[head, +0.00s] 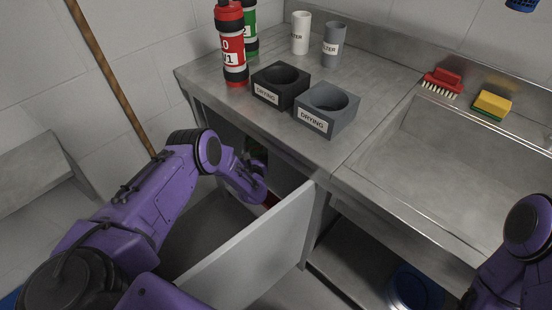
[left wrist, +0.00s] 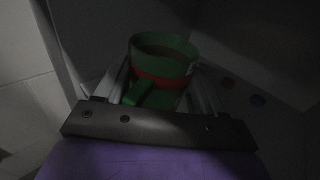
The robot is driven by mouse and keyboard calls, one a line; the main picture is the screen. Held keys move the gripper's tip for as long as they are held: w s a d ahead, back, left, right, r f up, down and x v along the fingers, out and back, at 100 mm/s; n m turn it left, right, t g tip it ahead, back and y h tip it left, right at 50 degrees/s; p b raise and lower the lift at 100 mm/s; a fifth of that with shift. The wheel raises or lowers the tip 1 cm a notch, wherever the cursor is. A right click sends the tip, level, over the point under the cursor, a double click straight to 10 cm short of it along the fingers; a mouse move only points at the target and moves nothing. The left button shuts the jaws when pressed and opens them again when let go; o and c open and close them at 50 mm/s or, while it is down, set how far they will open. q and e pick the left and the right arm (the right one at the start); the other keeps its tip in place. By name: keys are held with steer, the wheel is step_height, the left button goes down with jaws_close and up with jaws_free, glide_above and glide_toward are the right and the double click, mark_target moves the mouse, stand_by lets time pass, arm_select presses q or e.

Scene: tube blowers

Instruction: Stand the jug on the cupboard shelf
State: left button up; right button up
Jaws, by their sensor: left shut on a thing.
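The jug (left wrist: 170,52) is green with a red band, and its handle (left wrist: 139,92) points toward the camera in the left wrist view. Its rim is up and its mouth is open to view. My left gripper (left wrist: 152,98) is shut on the jug at its handle side. In the head view my left gripper (head: 252,182) reaches into the dark open cupboard under the counter, behind the open door (head: 252,250). The jug is mostly hidden there. I cannot tell whether its base touches the shelf. My right gripper is out of the frame.
The cupboard door stands open close to my left forearm. On the counter are a black drying block (head: 281,85), a grey drying block (head: 327,110), a red bottle (head: 233,45) and two cups. A sink (head: 470,145) lies right. A blue bucket (head: 415,288) stands below.

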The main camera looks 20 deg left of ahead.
arm_select(q)
steer(key=shift+h, duration=0.3)
steer(key=f, duration=0.2)
steer(key=d+f+b, duration=0.1)
steer(key=f, duration=0.4)
steer(key=shift+w+d+f+b, duration=0.15)
steer(key=shift+d+f+b, duration=0.05)
steer(key=shift+d+b, duration=0.2)
steer(key=shift+a+r, duration=0.1)
steer(key=shift+a, duration=0.1)
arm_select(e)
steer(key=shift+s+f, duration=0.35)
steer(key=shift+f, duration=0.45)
arm_select(q)
steer(key=o, duration=1)
steer(key=shift+o, duration=0.2)
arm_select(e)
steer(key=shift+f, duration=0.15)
arm_select(q)
steer(key=shift+s+d+r, duration=0.1)
steer(key=shift+s, duration=0.1)
steer(key=p+v, duration=0.2)
steer(key=v, duration=0.9)
steer(key=shift+s, duration=0.35)
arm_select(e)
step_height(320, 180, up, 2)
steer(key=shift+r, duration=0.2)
